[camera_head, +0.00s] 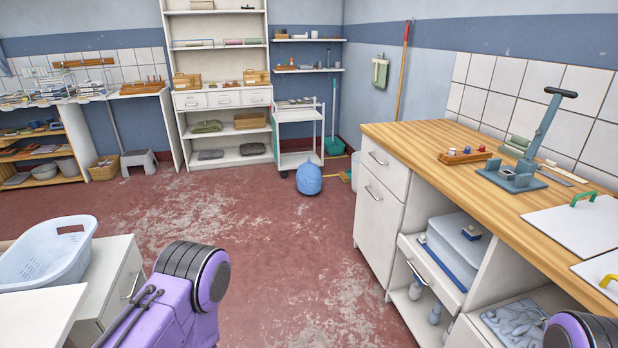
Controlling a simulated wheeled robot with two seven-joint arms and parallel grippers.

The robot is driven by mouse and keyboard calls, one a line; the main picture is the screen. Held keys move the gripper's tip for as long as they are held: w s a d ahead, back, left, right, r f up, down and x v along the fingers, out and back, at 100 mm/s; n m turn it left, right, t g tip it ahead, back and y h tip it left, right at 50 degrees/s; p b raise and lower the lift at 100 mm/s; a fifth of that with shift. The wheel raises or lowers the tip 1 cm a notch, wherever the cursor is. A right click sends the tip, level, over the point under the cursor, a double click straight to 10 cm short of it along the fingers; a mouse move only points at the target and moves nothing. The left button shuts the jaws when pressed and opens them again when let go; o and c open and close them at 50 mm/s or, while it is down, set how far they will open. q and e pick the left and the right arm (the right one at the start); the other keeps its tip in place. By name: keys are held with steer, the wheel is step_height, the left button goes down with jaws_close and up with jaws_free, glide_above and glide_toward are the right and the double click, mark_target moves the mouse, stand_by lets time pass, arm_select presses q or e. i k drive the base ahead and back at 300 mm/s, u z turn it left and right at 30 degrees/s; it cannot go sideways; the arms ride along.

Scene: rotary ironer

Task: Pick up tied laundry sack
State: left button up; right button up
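A blue, rounded sack (309,178), narrower at its top, sits on the red floor near the back, in front of a white trolley. It looks like the tied laundry sack; the tie itself is too small to make out. Purple and black links of my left arm show at the bottom, left of centre, and a piece of my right arm shows at the bottom right corner. Neither gripper is in the picture. Both arm parts are far from the sack, and nothing touches it.
The worn red floor (270,240) is open between me and the sack. A wooden-topped counter (400,130) stands on the right. A white cabinet with a pale laundry basket (60,255) is at left. The white trolley (298,115) and a green dustpan (334,146) stand behind the sack.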

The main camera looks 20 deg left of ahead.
mark_target(308, 175)
steer(key=u, duration=0.75)
steer(key=i, duration=2.5)
steer(key=u, duration=0.6)
steer(key=i, duration=2.55)
steer(key=z, duration=0.85)
steer(key=i, duration=1.65)
steer(key=z, duration=1.45)
steer(key=i, duration=0.85)
steer(key=z, duration=0.4)
